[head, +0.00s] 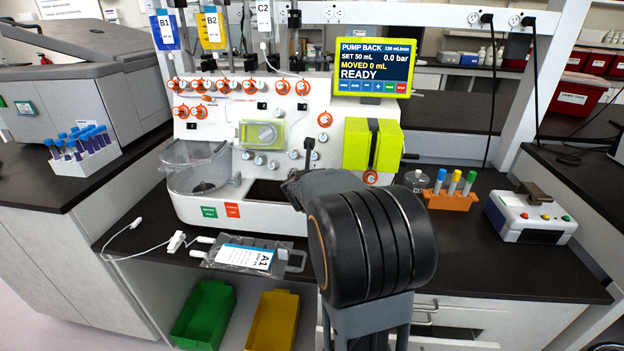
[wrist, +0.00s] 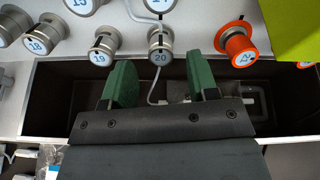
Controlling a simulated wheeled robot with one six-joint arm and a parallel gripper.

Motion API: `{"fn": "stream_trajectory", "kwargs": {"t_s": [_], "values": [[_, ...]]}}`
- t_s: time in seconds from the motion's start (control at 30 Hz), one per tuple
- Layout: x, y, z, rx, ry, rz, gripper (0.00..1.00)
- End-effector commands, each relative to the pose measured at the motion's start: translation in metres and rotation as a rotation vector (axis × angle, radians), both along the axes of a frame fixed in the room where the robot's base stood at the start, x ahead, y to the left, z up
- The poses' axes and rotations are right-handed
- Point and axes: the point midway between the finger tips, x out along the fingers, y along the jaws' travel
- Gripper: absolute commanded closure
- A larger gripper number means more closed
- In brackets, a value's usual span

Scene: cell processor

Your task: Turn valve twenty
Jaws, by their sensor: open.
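Valve 20 (wrist: 160,50) is a silver knob with a white face and a blue number, on the pale panel in the wrist view. My gripper (wrist: 160,68) has two green fingers, spread apart with nothing between them. The left finger points toward valve 19 (wrist: 104,45) and the right finger lies to the right of valve 20. Valve 20 is just beyond the fingertips, roughly centred between them. A thin clear tube runs down past valve 20. In the head view my arm is in front of the processor (head: 190,205), and I cannot pick out valve 20 there.
Valve 18 (wrist: 42,36) and an orange valve (wrist: 237,43) flank this row. A dark recess (wrist: 65,95) lies under the valves. In the head view the display (head: 376,67) reads READY, and a bag labelled A1 (head: 245,257) lies on the bench.

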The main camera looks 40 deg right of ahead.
Motion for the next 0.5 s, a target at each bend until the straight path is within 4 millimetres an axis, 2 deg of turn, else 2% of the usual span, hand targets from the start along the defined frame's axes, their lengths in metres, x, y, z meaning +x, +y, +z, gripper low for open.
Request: {"fn": "stream_trajectory", "kwargs": {"t_s": [0.2, 0.5], "values": [[0.015, -0.015, -0.009, 0.000, 0.000, -0.002, 0.46], [0.020, -0.020, -0.011, 0.000, -0.001, -0.001, 0.46]]}}
